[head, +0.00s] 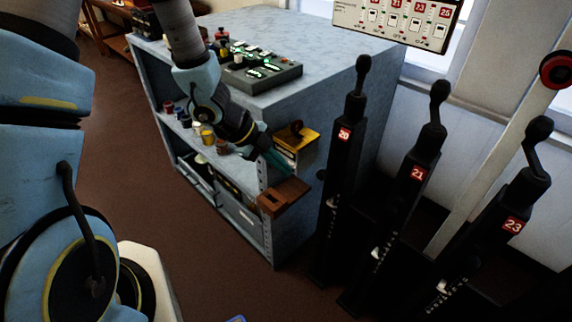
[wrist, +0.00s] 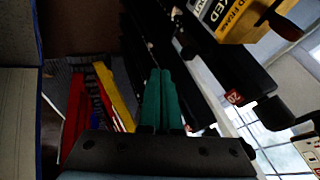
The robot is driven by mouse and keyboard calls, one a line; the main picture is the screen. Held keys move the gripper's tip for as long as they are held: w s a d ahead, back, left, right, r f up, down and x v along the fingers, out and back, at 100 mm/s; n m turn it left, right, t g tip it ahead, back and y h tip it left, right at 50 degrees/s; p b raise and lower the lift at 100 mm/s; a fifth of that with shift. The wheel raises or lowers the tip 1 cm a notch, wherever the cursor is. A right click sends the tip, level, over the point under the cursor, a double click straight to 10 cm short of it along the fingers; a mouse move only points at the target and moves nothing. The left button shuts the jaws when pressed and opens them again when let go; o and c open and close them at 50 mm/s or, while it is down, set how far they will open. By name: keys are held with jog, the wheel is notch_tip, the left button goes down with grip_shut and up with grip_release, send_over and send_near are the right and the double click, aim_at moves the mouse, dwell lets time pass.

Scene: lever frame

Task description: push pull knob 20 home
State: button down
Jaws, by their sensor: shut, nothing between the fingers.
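Lever 20 is a black post (head: 340,190) with a red 20 label (head: 344,134) and a rounded black knob (head: 363,63) on a short stem at its top. In the head view it stands upright, right of the blue cabinet. In the wrist view its label (wrist: 233,97) and dark knob (wrist: 273,113) lie right of the fingers. My gripper (head: 287,169) is left of the post and well below the knob, apart from the knob. Its teal fingers (wrist: 160,95) are together and empty. Whether they touch anything nearby is hard to tell.
Lever 21 (head: 405,200) and lever 23 (head: 490,235) stand to the right. A yellow box (head: 300,143) and a brown block (head: 283,197) are close to my gripper at the cabinet (head: 330,75). A white panel (head: 395,20) hangs above.

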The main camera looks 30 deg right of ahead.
aim_at(329, 169)
jog(key=d+f+p, duration=0.2)
jog(key=d+f, duration=0.4)
jog(key=d, duration=0.2)
jog(key=shift+s, duration=0.4)
jog(key=shift+d, duration=0.15)
